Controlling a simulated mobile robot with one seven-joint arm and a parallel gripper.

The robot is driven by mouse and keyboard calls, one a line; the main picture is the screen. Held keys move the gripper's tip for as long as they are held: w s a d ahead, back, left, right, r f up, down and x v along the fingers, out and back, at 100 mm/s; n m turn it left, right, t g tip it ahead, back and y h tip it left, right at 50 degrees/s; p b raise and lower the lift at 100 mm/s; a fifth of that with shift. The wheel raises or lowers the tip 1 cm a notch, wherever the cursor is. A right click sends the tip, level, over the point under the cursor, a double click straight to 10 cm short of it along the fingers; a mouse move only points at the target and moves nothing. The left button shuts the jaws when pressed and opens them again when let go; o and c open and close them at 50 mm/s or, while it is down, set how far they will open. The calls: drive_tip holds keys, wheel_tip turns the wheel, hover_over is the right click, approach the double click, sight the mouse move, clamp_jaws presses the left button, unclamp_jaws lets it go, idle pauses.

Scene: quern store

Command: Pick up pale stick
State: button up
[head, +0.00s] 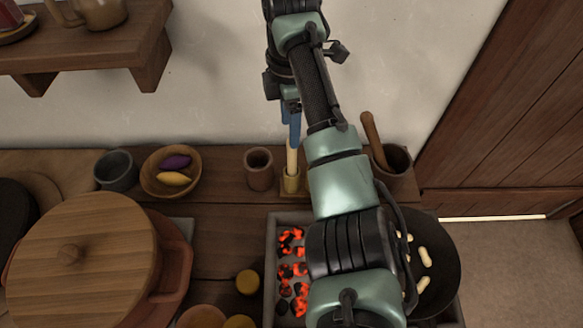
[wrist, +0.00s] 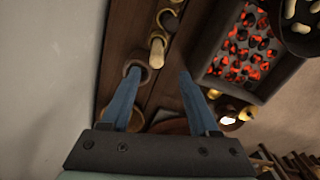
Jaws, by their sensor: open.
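The pale stick (head: 291,160) stands upright in a small brass-coloured holder (head: 291,184) on the wooden counter near the wall. In the wrist view the stick (wrist: 157,48) shows end-on, ahead of and roughly between my fingertips. My gripper (head: 294,138) has blue fingers and is at the stick's upper end in the head view. In the wrist view my gripper (wrist: 160,73) is open, with nothing held between its fingers. I cannot tell whether a finger touches the stick.
A clay cup (head: 258,168) stands just left of the holder, and a mortar with pestle (head: 393,160) to its right. A tray of glowing coals (head: 270,262) and a dark pan (head: 444,262) are in front. A bowl (head: 153,184), grey cup (head: 116,173) and lidded pot (head: 110,240) are left.

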sight(292, 152)
drive_tip(key=f, duration=0.6)
drive_tip(key=f+b, duration=0.1)
drive_tip(key=f, duration=0.2)
drive_tip(key=shift+w+d+f, duration=0.2)
drive_tip(key=shift+w+f, duration=0.05)
drive_tip(key=shift+w, duration=0.1)
clamp_jaws()
